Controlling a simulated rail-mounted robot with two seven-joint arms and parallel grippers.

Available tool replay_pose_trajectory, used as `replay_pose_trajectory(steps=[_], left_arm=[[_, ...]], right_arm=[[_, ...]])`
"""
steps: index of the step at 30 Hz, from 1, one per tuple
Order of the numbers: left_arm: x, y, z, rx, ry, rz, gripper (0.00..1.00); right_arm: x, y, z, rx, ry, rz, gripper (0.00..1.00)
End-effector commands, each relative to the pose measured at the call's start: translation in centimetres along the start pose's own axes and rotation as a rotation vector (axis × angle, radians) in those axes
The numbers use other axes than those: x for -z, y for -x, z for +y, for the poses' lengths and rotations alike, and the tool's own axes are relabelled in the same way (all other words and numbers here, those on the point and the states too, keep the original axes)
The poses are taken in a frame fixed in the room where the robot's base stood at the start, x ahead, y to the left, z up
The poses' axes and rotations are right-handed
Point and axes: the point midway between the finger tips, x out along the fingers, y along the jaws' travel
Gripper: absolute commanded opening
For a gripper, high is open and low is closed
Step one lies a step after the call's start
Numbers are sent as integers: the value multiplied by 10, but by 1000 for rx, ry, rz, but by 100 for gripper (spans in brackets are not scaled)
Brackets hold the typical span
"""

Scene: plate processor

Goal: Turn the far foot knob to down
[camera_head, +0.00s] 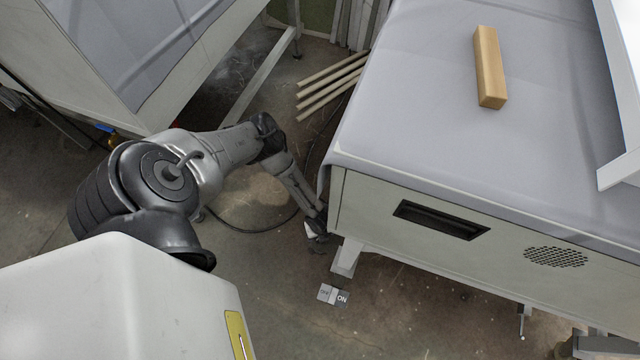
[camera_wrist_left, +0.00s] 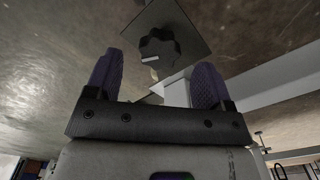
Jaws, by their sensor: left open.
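A black lobed knob (camera_wrist_left: 158,47) sits on a dark square plate (camera_wrist_left: 193,22) in the left wrist view. A short white mark on the knob points to the left of that picture. My left gripper (camera_wrist_left: 157,62) is open, its two purple-black fingers apart on either side of the knob's lower part. I cannot tell whether they touch it. In the head view my left gripper (camera_head: 317,228) is low beside the near left corner of the processor cabinet (camera_head: 365,215), by a pale foot (camera_head: 347,258). The knob cannot be made out there. My right gripper is out of view.
A wooden block (camera_head: 489,66) lies on the sheet-covered cabinet top. An OFF/ON plate (camera_head: 333,294) shows low, right of the arm. Several pale slats (camera_head: 330,88) and a dark cable (camera_head: 255,229) lie behind the arm. Another covered unit (camera_head: 125,50) stands at the upper left.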

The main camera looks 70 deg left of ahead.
Motion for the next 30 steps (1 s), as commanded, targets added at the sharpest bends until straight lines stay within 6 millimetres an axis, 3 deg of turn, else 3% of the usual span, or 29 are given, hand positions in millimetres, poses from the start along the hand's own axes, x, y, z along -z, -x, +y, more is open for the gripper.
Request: replay_pose_trajectory(steps=[1, 6, 15, 21, 30], left_arm=[[0, 18, 0, -1, 1, 0, 75], [0, 51, 0, 0, 0, 0, 75], [0, 93, 1, -1, 0, 1, 75], [0, 105, 1, -2, 0, -1, 75], [0, 107, 0, -1, -1, -1, 75]], right_arm=[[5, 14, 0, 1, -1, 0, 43], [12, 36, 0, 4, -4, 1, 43], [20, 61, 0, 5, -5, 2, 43], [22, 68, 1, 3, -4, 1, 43], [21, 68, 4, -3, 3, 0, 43]])
